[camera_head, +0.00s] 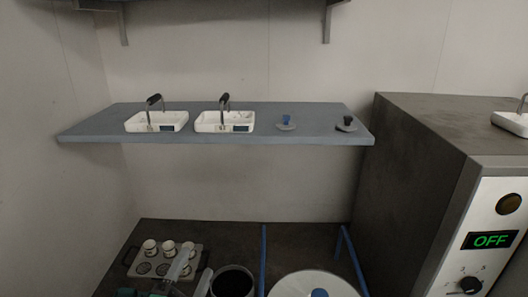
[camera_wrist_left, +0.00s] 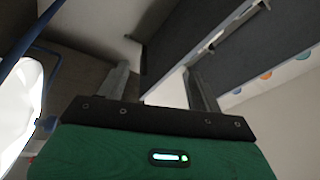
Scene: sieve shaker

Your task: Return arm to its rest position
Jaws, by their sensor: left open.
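My left gripper (camera_head: 194,264) shows at the bottom of the head view, low over the dark worktop beside a tray of small cups. Its two grey fingers are apart with nothing between them. In the left wrist view the open gripper (camera_wrist_left: 157,70) extends from its green body, and the space between the fingers is empty. My right gripper is in neither view.
Below are the cup tray (camera_head: 148,268), a dark pot (camera_head: 232,282), a white round lid (camera_head: 300,287) and blue posts (camera_head: 263,255). A dark machine (camera_head: 400,160) showing OFF stands right.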

